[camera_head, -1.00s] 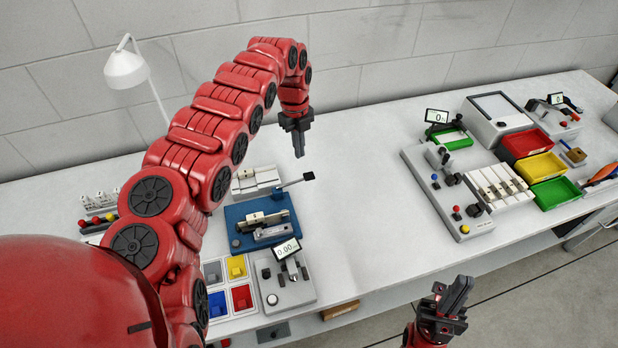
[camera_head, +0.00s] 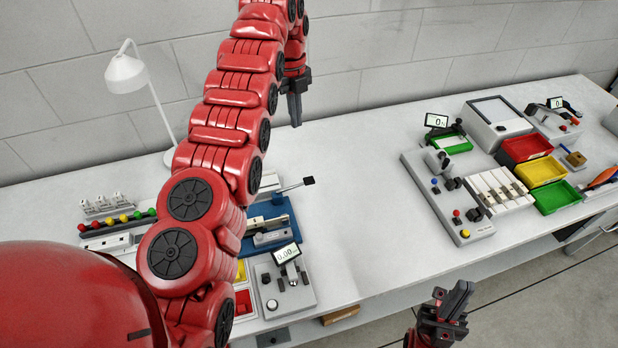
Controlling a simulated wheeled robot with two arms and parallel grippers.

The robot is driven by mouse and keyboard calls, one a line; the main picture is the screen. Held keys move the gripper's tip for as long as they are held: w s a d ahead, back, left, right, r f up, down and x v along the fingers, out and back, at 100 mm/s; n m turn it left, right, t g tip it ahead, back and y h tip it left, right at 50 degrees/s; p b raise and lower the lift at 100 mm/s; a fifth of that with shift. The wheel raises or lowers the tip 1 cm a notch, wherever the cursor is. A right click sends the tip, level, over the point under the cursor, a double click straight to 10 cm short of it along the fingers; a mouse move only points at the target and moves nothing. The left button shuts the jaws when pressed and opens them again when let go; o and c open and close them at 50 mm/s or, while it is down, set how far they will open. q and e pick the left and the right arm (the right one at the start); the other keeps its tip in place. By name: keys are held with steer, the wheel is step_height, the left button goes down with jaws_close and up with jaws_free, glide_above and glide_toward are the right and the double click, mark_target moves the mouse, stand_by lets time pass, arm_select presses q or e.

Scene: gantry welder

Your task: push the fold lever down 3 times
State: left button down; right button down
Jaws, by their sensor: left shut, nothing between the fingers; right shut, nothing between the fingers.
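A light grey lever with a square black knob (camera_head: 308,181) reaches out to the right from the blue fixture (camera_head: 284,216) on the bench; I take it to be the fold lever. It sits at a slight upward slant. My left gripper (camera_head: 295,122) is shut and empty, fingers pointing down, above and behind the knob with a clear gap. My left arm crosses the picture and hides the left part of the blue fixture. My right gripper (camera_head: 458,298) is shut and empty, low in front of the bench edge, far from the lever.
A grey device with a small display (camera_head: 286,254) stands in front of the blue fixture. A lamp (camera_head: 126,72) stands at the back left. A grey control panel (camera_head: 436,200) and coloured bins (camera_head: 540,171) stand on the right. The bench middle is clear.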

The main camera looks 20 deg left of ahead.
stand_by(0.5)
arm_select(q)
steer(key=p, duration=0.7)
glide_toward(308, 178)
steer(key=shift+r, duration=0.3)
steer(key=shift+s+d+f+b, duration=0.15)
steer(key=shift+f+b, duration=0.75)
steer(key=shift+f, duration=0.85)
steer(key=shift+s+d+f+b, duration=0.15)
steer(key=shift+f+b, duration=0.75)
steer(key=shift+f, duration=0.85)
